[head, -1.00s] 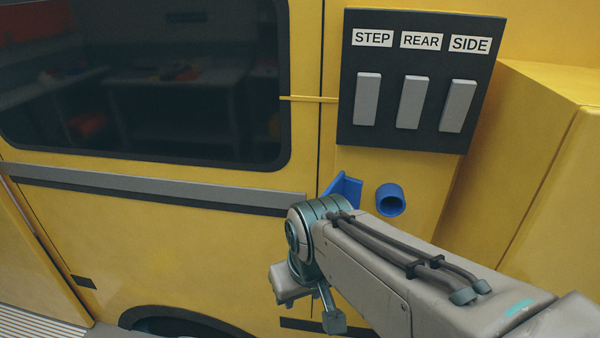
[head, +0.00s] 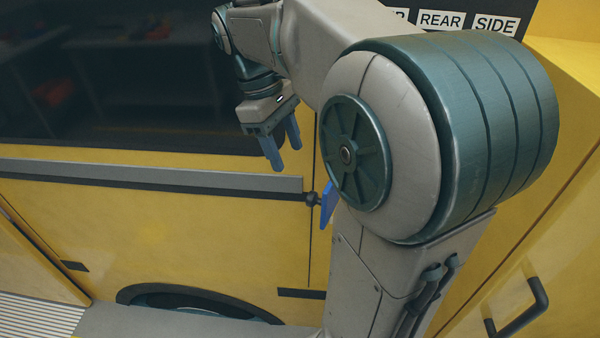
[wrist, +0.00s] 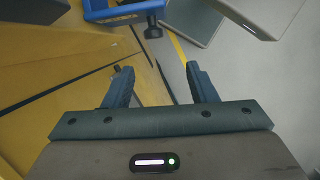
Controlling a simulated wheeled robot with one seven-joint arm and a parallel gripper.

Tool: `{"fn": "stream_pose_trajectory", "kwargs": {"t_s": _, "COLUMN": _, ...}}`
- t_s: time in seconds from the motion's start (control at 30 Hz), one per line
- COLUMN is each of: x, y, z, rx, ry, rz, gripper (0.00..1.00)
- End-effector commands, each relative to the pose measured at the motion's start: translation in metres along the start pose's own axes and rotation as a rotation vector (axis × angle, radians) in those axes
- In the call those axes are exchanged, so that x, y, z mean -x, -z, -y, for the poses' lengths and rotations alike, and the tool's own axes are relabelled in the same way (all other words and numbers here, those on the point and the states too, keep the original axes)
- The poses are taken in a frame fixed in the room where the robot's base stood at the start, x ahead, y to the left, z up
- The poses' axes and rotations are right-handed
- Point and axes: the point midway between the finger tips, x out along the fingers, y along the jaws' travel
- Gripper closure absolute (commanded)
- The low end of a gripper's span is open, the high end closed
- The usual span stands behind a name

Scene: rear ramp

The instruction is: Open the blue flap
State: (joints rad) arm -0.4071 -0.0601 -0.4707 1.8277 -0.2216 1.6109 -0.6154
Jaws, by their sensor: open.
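The blue flap (head: 328,203) shows as a narrow blue strip on the yellow vehicle side, mostly hidden behind my arm in the head view. A small dark knob (head: 312,199) is at its left. My gripper (head: 286,158) is open and empty, above and left of the flap and apart from it, in front of the lower window edge. In the wrist view, my open fingers (wrist: 158,70) have nothing between them. A blue part (wrist: 118,10) with a dark knob (wrist: 152,28) lies beyond them at the top; I cannot tell for sure that it is the flap.
The yellow vehicle side (head: 200,245) carries a dark window (head: 110,90) and a grey rail (head: 150,178). The labelled panel (head: 455,20) is mostly covered by my arm. A dark handle (head: 520,312) is at lower right. Free air lies left of my gripper.

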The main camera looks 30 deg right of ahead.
Motion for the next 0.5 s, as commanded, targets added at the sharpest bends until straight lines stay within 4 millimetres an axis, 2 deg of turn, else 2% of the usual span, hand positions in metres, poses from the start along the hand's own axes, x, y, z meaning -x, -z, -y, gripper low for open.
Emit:
{"fn": "stream_pose_trajectory", "kwargs": {"t_s": 0.03, "x": 0.011, "y": 0.001, "z": -0.004, "rx": 0.021, "ry": -0.004, "rz": 0.030, "gripper": 0.48}}
{"fn": "stream_pose_trajectory", "kwargs": {"t_s": 0.1, "x": 0.019, "y": -0.001, "z": -0.007, "rx": 0.041, "ry": -0.004, "rz": 0.061, "gripper": 0.48}}
{"fn": "stream_pose_trajectory", "kwargs": {"t_s": 0.2, "x": 0.021, "y": -0.002, "z": -0.009, "rx": 0.053, "ry": -0.004, "rz": 0.084, "gripper": 0.48}}
{"fn": "stream_pose_trajectory", "kwargs": {"t_s": 0.37, "x": 0.005, "y": -0.004, "z": -0.009, "rx": 0.055, "ry": -0.001, "rz": 0.087, "gripper": 0.48}}
{"fn": "stream_pose_trajectory", "kwargs": {"t_s": 0.5, "x": -0.020, "y": -0.006, "z": -0.009, "rx": 0.056, "ry": -0.001, "rz": 0.086, "gripper": 0.48}}
